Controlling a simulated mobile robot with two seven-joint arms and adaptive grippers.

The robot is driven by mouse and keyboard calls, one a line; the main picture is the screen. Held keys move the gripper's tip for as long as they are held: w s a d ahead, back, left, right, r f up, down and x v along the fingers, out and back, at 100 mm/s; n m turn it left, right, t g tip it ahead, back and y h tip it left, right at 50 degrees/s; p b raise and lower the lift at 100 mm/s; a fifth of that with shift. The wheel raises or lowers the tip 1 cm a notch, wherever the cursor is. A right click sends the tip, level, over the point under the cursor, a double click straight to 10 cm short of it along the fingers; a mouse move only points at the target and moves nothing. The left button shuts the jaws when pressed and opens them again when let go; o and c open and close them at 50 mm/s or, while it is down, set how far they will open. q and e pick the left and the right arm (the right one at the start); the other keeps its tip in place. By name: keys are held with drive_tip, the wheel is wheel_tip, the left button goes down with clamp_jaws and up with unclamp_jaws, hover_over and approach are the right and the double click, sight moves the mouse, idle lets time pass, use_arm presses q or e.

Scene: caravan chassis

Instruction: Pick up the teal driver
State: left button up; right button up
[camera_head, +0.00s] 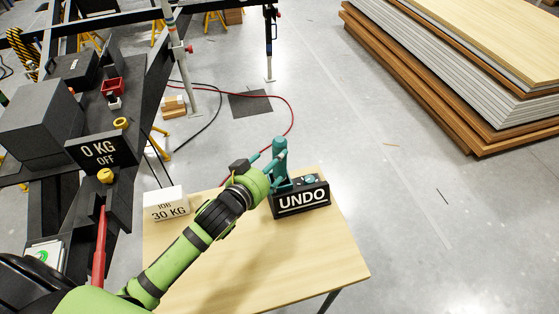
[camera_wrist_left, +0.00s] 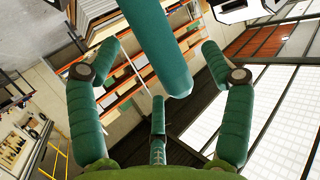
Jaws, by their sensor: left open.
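The teal driver (camera_head: 280,151) stands upright at the back of the wooden table, beside the black UNDO box. In the left wrist view the driver (camera_wrist_left: 157,42) is a thick teal cylinder reaching in from the top between the fingers. My left gripper (camera_head: 268,170) has teal fingers and comes from the left, right at the driver. Its fingers are spread on both sides of the driver, with gaps visible in the wrist view. The driver's lower part is partly hidden by the gripper and the box. My right gripper is not in view.
The UNDO box (camera_head: 301,199) stands close to the right of my gripper. A white 30 KG card (camera_head: 166,204) stands at the table's left. The table's front (camera_head: 290,255) is bare. A dark chassis frame with a 0 KG sign (camera_head: 99,151) lies left. Stacked boards (camera_head: 465,75) lie right.

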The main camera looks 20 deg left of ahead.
use_arm(q)
drive_tip(key=x, duration=0.1)
drive_tip(key=p+x, duration=0.1)
drive_tip(key=x, duration=0.3)
drive_tip(key=shift+d+r, duration=0.1)
drive_tip(key=shift+d, duration=0.25)
clamp_jaws()
drive_tip(key=shift+r, duration=0.15)
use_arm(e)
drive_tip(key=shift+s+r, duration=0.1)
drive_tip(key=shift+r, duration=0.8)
